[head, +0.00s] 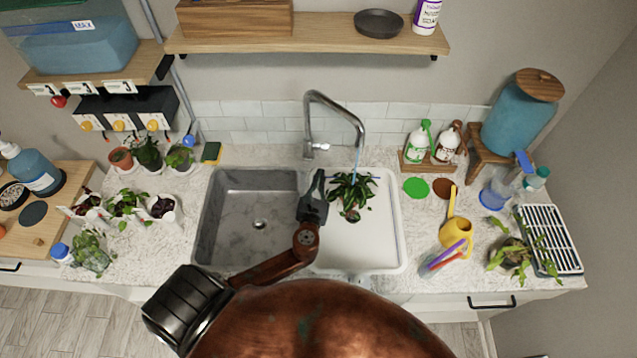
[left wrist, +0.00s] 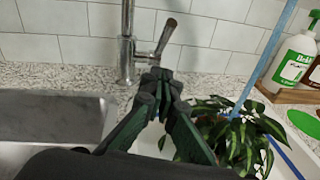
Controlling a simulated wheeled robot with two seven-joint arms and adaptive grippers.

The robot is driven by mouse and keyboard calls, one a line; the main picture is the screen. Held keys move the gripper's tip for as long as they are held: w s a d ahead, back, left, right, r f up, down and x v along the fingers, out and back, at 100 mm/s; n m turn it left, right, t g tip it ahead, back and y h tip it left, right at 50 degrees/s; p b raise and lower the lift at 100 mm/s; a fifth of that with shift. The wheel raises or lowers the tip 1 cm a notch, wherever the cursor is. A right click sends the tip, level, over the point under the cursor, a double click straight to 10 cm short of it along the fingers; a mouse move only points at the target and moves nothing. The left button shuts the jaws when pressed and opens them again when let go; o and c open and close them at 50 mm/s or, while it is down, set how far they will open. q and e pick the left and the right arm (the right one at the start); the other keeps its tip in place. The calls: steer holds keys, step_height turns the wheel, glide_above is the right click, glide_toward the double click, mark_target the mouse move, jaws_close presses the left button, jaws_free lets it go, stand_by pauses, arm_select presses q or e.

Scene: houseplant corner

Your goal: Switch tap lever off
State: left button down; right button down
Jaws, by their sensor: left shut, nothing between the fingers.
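The chrome tap (head: 337,105) stands behind the sink, its spout arching to the right. Its lever (head: 319,147) sticks out at the base; in the left wrist view the lever (left wrist: 166,38) tilts up and to the right from the tap body (left wrist: 127,50). A blue stream of water (head: 357,160) falls from the spout onto a potted plant (head: 351,190). My left gripper (head: 319,174) is shut and empty, just in front of the lever. In the left wrist view its fingertips (left wrist: 157,76) overlap the lever's lower end; I cannot tell whether they touch. My right gripper is not in view.
The grey sink basin (head: 225,225) is empty, left of the white drainer (head: 385,245) under the plant.

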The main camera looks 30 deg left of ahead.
arm_select(q)
steer(key=w+a+r+p, duration=0.1)
steer(key=w+a+r, duration=0.1)
steer(key=w, duration=0.4)
steer(key=shift+w+a, duration=0.25)
steer(key=shift+w, duration=0.05)
steer(key=shift+r, duration=0.1)
